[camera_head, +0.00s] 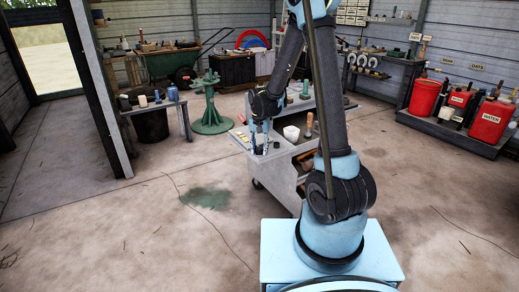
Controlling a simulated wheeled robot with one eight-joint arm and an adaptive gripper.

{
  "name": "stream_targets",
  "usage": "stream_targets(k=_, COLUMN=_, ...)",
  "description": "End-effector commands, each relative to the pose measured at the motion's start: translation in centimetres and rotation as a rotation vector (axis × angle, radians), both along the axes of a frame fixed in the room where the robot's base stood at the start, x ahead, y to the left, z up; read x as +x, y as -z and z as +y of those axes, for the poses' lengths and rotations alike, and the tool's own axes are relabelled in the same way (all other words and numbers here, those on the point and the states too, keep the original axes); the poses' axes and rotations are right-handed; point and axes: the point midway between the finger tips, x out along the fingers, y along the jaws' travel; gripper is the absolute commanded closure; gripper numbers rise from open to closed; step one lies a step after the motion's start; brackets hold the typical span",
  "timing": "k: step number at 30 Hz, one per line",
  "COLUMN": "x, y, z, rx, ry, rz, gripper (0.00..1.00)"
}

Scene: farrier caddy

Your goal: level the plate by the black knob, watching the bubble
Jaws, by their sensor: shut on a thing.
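My gripper (260,143) points down over the left end of the grey caddy (281,172). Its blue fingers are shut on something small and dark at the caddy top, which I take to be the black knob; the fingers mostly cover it. The plate and its bubble are too small and too much hidden by the gripper to make out, so I cannot tell the plate's tilt. My arm hides part of the caddy's right side.
On the caddy stand a white cup (291,133) and a brown-handled tool (309,122). A green stand (211,105) is behind left, near a small bench (157,105). Red containers (491,120) line the right. The concrete floor left of the caddy is clear, with a green stain.

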Motion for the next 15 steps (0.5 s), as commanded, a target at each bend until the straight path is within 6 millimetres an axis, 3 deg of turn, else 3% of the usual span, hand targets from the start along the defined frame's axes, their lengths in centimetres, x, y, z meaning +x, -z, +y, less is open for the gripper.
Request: stream_targets(k=15, x=0.00, y=0.06, z=0.04, rx=0.001, ry=0.400, rz=0.000, gripper=0.99)
